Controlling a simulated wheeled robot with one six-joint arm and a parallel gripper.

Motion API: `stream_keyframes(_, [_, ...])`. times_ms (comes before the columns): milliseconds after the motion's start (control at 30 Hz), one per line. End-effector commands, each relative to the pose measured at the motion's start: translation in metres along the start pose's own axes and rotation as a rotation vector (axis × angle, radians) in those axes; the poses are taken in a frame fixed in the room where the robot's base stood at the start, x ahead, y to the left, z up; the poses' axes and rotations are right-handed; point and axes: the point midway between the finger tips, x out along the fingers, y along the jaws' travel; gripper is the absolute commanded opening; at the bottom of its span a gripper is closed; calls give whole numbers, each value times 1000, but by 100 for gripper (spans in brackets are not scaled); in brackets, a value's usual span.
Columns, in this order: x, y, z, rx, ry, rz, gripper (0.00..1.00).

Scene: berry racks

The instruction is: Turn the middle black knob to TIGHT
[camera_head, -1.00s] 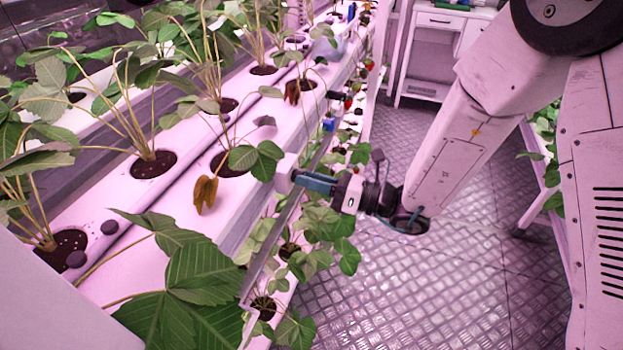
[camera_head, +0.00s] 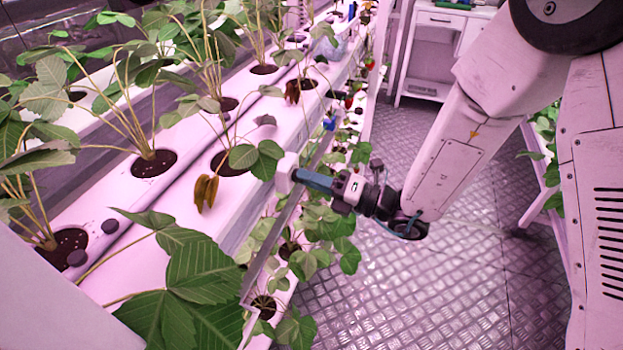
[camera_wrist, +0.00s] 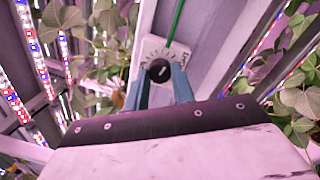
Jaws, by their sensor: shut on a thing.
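A black knob (camera_wrist: 158,70) sits on a pale square dial plate (camera_wrist: 163,48) in the wrist view. A light mark shows on the knob, and small lettering stands at the plate's right side, too small to read. My gripper (camera_wrist: 160,82) has its two blue fingers on either side of the knob, shut on it. In the head view my gripper (camera_head: 299,174) reaches left to a white housing (camera_head: 285,172) on the side of the rack. The knob itself is hidden there, and I cannot tell where it stands in the row.
The white planting channels (camera_head: 190,145) with strawberry plants run along the left. Leaves hang below and around the housing. A green tube (camera_wrist: 176,18) runs up from the dial plate. The metal floor (camera_head: 440,290) of the aisle is clear. A white cabinet (camera_head: 450,20) stands at the back.

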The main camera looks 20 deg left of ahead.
Motion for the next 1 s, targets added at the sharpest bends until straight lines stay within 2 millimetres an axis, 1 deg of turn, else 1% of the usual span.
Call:
stream_keyframes(400, [0,0,1,5,-3,-2,2])
stream_keyframes(433, [0,0,1,5,-3,-2,33])
stream_keyframes(467, [0,0,1,5,-2,-2,42])
stream_keyframes(500, [0,0,0,5,-2,-2,47])
stream_keyframes(800, [-2,0,0,5,-1,-1,47])
stream_keyframes(867, [-7,0,0,5,-1,-2,47])
stream_keyframes(1000, [-29,0,1,6,-4,-3,47])
